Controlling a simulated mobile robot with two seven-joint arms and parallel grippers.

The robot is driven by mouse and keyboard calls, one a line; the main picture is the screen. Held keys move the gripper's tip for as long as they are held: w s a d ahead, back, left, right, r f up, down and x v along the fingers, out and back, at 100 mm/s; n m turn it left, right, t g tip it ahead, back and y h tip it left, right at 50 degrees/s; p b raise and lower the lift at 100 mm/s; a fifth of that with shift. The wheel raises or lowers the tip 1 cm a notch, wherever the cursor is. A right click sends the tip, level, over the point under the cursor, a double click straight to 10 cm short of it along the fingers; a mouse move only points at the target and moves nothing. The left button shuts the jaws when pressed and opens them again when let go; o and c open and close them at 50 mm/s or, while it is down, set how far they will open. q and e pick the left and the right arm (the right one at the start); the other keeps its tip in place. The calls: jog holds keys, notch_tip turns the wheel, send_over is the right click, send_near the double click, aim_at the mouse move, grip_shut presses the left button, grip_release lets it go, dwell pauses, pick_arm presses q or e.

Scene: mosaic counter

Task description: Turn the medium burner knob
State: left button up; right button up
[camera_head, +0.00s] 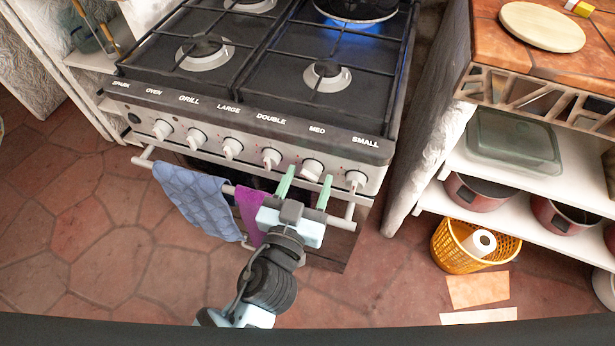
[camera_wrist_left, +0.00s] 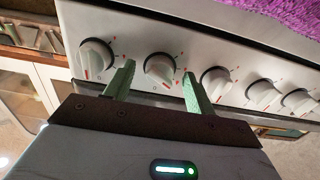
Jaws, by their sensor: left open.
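The medium burner knob (camera_head: 311,169) is a white round knob on the stove's front panel, under the label MED. My left gripper (camera_head: 306,181) is open in front of it, over the oven's handle bar. Its two green fingers point at the panel, one on each side of the knob. My right gripper is not in view.
The small burner knob (camera_head: 356,179) and the double burner knob (camera_head: 271,158) are close on either side. A blue towel (camera_head: 198,202) and a purple towel (camera_head: 252,212) hang on the handle bar (camera_head: 344,222). A blue flame burns under a pan (camera_head: 355,9) at the back right burner.

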pick_arm(q)
jog(key=shift+w+d, duration=0.1)
jog(key=shift+w, duration=0.15)
jog(key=c, duration=1)
jog(key=shift+o, duration=0.2)
jog(key=shift+m, duration=0.4)
jog(key=m+p, duration=0.1)
jog(key=m, duration=0.3)
jog(key=shift+r+m, duration=0.15)
jog(key=shift+m, duration=0.25)
jog(key=m, duration=0.3)
jog(key=shift+p, duration=0.3)
jog(key=shift+m, duration=1.6)
